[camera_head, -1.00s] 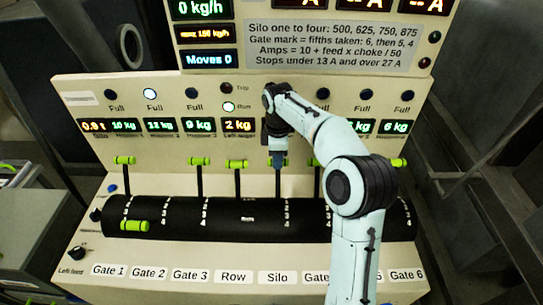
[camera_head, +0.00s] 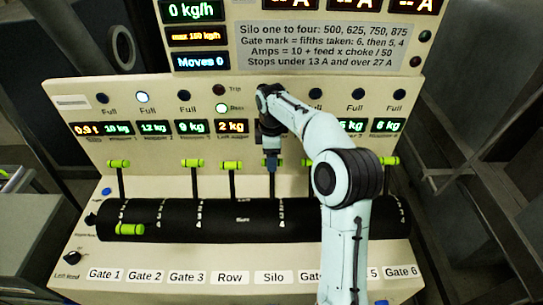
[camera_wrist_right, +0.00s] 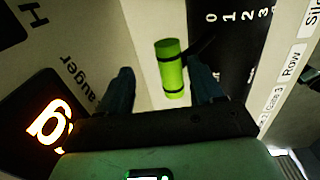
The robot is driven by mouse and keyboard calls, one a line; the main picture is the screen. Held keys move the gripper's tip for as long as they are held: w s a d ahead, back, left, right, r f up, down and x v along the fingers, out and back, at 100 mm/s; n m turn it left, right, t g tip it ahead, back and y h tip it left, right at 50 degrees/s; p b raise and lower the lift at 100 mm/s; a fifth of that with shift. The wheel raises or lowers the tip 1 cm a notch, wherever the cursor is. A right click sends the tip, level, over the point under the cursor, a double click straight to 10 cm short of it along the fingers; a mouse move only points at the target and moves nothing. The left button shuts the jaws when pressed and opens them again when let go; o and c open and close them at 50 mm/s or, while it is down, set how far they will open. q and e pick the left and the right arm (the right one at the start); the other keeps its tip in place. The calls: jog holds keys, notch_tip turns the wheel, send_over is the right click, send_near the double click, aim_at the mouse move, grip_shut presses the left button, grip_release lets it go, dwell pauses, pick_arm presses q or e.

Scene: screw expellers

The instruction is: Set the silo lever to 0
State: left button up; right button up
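The silo lever stands above the "Silo" label (camera_head: 273,277) on the console. In the head view my right gripper (camera_head: 271,163) covers its handle. In the right wrist view a green handle with black bands (camera_wrist_right: 172,68) shows between the two spread fingers of my right gripper (camera_wrist_right: 165,85). The right finger looks close to the handle and a gap shows on the left. The scale 0, 1, 2, 3 (camera_wrist_right: 238,15) is printed on the black drum beside it. I cannot tell which mark the lever stands at. My left gripper is not in view.
The Row lever handle (camera_head: 232,165) stands close left of my gripper, and another green handle (camera_head: 307,162) close right. The Gate 2 handle (camera_head: 130,229) is low on the black drum (camera_head: 180,222). Number displays and a text plate (camera_head: 335,46) are above.

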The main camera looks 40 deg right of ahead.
jog(key=shift+s+f, duration=0.1)
jog(key=shift+f, duration=0.2)
jog(key=shift+r, duration=0.4)
notch_tip(320, 180, up, 13)
jog(key=shift+s+a, duration=0.2)
jog(key=shift+a, duration=0.05)
dwell(0.4)
